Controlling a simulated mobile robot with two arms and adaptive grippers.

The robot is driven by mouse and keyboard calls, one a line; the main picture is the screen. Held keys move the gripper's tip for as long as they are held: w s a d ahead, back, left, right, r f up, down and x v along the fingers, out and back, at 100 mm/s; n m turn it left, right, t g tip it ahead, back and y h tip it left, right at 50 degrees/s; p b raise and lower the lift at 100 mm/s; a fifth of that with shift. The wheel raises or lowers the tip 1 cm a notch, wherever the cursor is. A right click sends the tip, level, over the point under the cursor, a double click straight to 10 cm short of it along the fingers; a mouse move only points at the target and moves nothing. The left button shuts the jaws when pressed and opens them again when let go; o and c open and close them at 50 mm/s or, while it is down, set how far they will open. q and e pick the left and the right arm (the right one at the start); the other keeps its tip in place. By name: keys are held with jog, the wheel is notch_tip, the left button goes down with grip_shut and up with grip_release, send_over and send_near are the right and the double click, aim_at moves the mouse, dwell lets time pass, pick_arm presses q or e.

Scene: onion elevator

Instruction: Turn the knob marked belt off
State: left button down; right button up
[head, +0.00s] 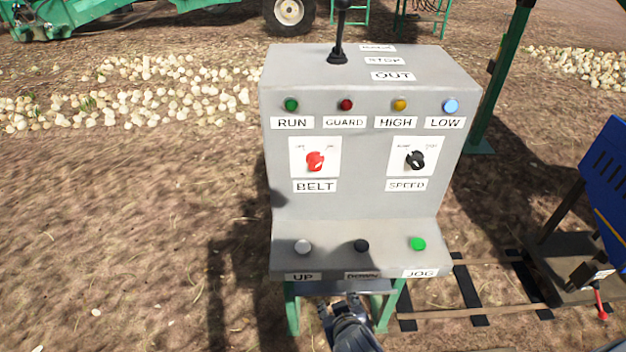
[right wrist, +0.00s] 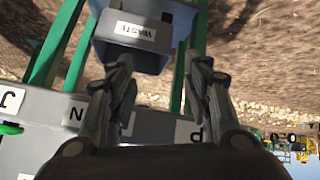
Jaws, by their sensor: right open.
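The belt knob (head: 315,161) is red and sits on a white plate above the BELT label, on the left of the grey control box (head: 365,205). Small marks stand at the plate's upper left and upper right; I cannot tell for sure which one the knob points to. My right gripper (head: 338,304) is low in front of the box, below the UP and DOWN buttons and well apart from the knob. In the right wrist view its fingers (right wrist: 160,58) are spread with nothing held. The knob is not visible there. My left gripper is not in view.
A black speed knob (head: 415,160) sits right of the belt knob. Lamps line the top, a black lever (head: 339,35) stands above, and UP, DOWN and JOG (head: 418,244) buttons sit on the lower ledge. A grey WASTE bin (right wrist: 140,40) shows beyond my fingers.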

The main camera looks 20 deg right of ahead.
jog(key=shift+m+t+h, duration=0.5)
jog(key=shift+m+t, duration=0.4)
jog(key=r, duration=0.2)
jog(key=w+d+r, duration=0.1)
jog(key=r, duration=0.2)
jog(key=r+b, duration=0.1)
jog(key=r, duration=0.2)
jog(key=shift+w+d+r, duration=0.2)
jog(key=shift+d, duration=0.15)
jog(key=m+t+h, duration=0.2)
jog(key=t, duration=0.5)
send_near(315, 167)
jog(key=p+x, duration=0.2)
jog(key=x, duration=0.6)
jog(key=shift+p, duration=0.4)
jog(key=shift+w+d, duration=0.25)
jog(key=shift+w, duration=0.25)
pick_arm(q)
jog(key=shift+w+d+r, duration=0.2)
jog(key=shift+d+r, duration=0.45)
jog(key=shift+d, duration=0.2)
pick_arm(e)
jog(key=c, duration=1.1)
